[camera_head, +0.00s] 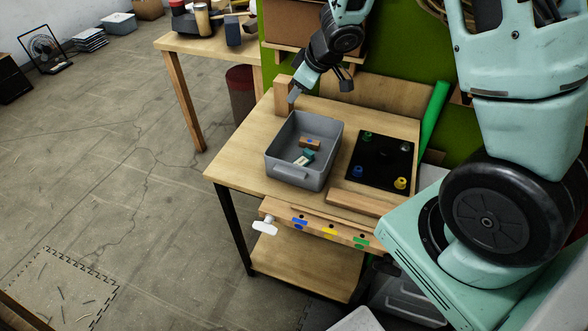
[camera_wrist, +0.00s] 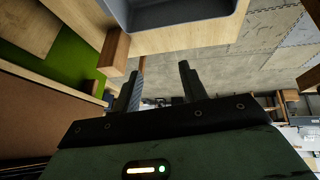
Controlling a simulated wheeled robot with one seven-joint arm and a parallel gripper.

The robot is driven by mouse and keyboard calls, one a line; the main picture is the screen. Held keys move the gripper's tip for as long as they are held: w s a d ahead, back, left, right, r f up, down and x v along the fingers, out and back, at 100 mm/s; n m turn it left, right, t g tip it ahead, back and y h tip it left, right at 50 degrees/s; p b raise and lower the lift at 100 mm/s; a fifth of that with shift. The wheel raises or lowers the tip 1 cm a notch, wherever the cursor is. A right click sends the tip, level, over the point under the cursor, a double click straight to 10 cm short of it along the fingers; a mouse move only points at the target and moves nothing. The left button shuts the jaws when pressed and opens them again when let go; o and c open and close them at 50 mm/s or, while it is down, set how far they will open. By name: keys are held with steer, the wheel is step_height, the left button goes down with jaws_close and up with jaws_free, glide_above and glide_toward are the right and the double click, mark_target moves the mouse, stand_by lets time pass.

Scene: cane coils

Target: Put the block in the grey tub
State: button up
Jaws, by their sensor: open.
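The grey tub (camera_head: 292,177) stands on the wooden table, and a corner of it shows at the top of the wrist view (camera_wrist: 180,14). Inside it lie a small brown block (camera_head: 310,142) with a blue mark and a teal and cream piece (camera_head: 304,159). An upright wooden block (camera_head: 283,92) stands behind the tub's back left corner, and a wooden piece shows beside the tub in the wrist view (camera_wrist: 114,52). My gripper (camera_head: 320,90) is open and empty above the table behind the tub; its two fingers are spread in the wrist view (camera_wrist: 160,82).
Right of the tub lies a black board (camera_head: 380,160) with coloured pegs near its corners. A wooden bar (camera_head: 358,202) lies at the front edge. A rail with coloured marks (camera_head: 320,230) runs along the front.

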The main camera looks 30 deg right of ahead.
steer(key=s+a+r, duration=0.3)
steer(key=a+r, duration=0.1)
steer(key=a, duration=0.3)
steer(key=s+a+r+g, duration=0.1)
steer(key=s+a, duration=0.3)
steer(key=s, duration=0.5)
steer(key=s+a+r+g, duration=0.2)
steer(key=s+a, duration=0.3)
steer(key=s, duration=0.5)
steer(key=s+a+r+g+h, duration=0.1)
steer(key=s+a+g, duration=0.2)
steer(key=s, duration=0.6)
steer(key=shift+s+a+r+n, duration=0.2)
steer(key=shift+a+r+n, duration=0.2)
steer(key=shift+a, duration=0.85)
step_height(320, 180, down, 7)
steer(key=b, duration=0.7)
steer(key=shift+f, duration=0.15)
